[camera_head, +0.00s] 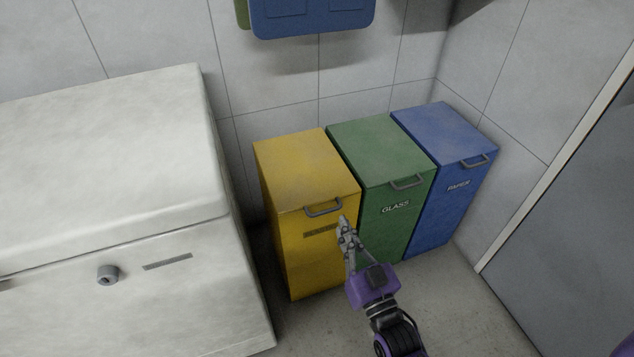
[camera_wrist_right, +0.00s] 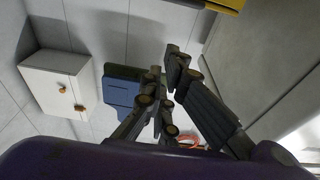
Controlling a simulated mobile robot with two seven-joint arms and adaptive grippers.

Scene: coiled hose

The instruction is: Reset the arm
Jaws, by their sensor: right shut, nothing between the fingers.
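My right gripper (camera_head: 344,226) reaches up from the lower right in the head view, in front of the yellow bin (camera_head: 290,240) and near its right edge. Its fingers are shut with nothing between them. I cannot tell whether it touches the bin. In the right wrist view the dark fingers of my right gripper (camera_wrist_right: 168,70) show close up, also empty. My left gripper is not in view.
A green bin (camera_head: 385,228) marked GLASS and a blue bin (camera_head: 455,200) marked PAPER stand beside the yellow one, lids down. A large white box (camera_head: 110,180) stands left. A grey door (camera_head: 570,220) is at right. The right wrist view shows a white cabinet (camera_wrist_right: 58,85) and orange-red loops (camera_wrist_right: 188,139).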

